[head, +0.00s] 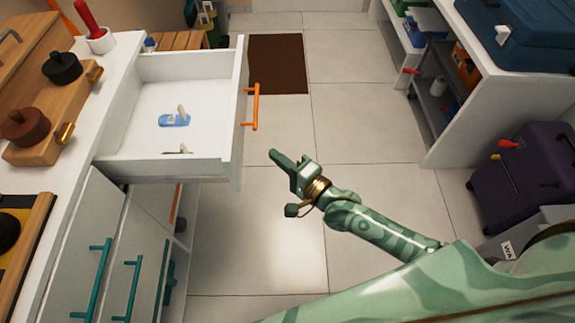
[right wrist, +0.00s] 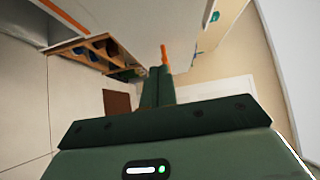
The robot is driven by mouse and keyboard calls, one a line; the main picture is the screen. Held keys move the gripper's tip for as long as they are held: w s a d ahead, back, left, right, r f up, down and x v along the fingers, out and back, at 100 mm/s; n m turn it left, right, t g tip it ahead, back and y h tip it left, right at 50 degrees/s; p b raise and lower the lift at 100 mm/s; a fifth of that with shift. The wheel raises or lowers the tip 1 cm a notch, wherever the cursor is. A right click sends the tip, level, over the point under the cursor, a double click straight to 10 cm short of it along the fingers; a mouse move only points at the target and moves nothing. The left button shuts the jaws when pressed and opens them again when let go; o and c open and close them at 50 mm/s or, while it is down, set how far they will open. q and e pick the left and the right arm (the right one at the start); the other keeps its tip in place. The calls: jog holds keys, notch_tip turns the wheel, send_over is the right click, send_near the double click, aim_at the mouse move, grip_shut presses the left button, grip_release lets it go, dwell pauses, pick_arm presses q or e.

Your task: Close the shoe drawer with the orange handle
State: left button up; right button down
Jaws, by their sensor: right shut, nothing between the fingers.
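The white drawer (head: 240,140) with the orange handle (head: 251,106) stands pulled out from the white cabinet on the left in the head view. A blue item (head: 174,120) and a small light piece lie inside it. My right gripper (head: 272,153) is shut and empty, to the right of the drawer front and a little nearer than the handle, apart from it in the picture. In the right wrist view the shut fingers (right wrist: 158,88) point toward the orange handle (right wrist: 164,55), which shows just beyond their tips. My left gripper is not in view.
Below the drawer are cabinet fronts with teal handles (head: 133,290). The counter (head: 102,95) holds wooden stands and knobbed items. A dark mat (head: 278,64) lies on the tiled floor. A purple suitcase (head: 525,175) and a shelf unit stand at the right. The middle floor is clear.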

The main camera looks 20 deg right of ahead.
aim_at(239, 141)
jog(key=shift+w+a+b, duration=0.45)
jog(key=shift+w+a, duration=0.8)
jog(key=shift+a, duration=0.15)
jog(key=shift+w+a+b, duration=0.45)
jog(key=shift+w+a, duration=0.75)
jog(key=shift+a, duration=0.2)
jog(key=shift+a, duration=0.1)
